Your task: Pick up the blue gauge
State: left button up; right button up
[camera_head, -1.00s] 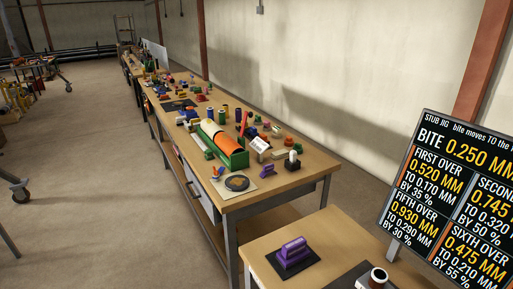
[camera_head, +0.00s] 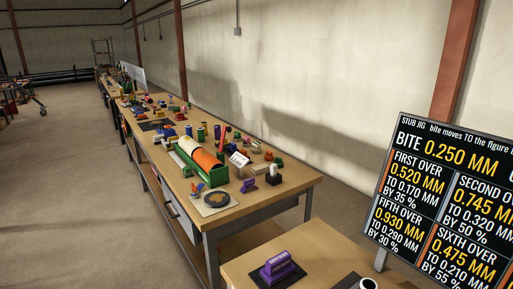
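No blue gauge can be made out for certain. Several small blue things stand on the long workbench (camera_head: 262,207), among them a dark blue cylinder (camera_head: 217,132) behind the green cradle and a blue piece (camera_head: 188,130) farther back. They are too small to tell whether one is a gauge. A small blue and orange item (camera_head: 196,188) lies near the bench's front left edge. Neither of my grippers is in view.
A green cradle (camera_head: 207,172) holds a white and orange cylinder (camera_head: 203,156). A nearer table (camera_head: 240,266) carries a purple block (camera_head: 278,267) on a dark plate. A sign board (camera_head: 440,190) stands at right. Open floor (camera_head: 70,200) lies left of the bench.

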aim_at(232, 146)
jog(key=i+j+z, duration=0.35)
jog(key=j+z, duration=0.2)
jog(key=i+j+z, duration=0.35)
jog(key=j, duration=0.5)
jog(key=i+j, duration=0.2)
jog(key=j, duration=0.4)
jog(key=i+j+z, duration=0.15)
jog(key=j, duration=1)
jog(key=i+j+z, duration=0.15)
jog(key=j, duration=0.5)
jog(key=i+j, duration=0.1)
jog(key=j, duration=0.4)
jog(key=i+j, duration=0.1)
jog(key=j, duration=0.4)
jog(key=i+j, duration=0.1)
jog(key=j, duration=0.4)
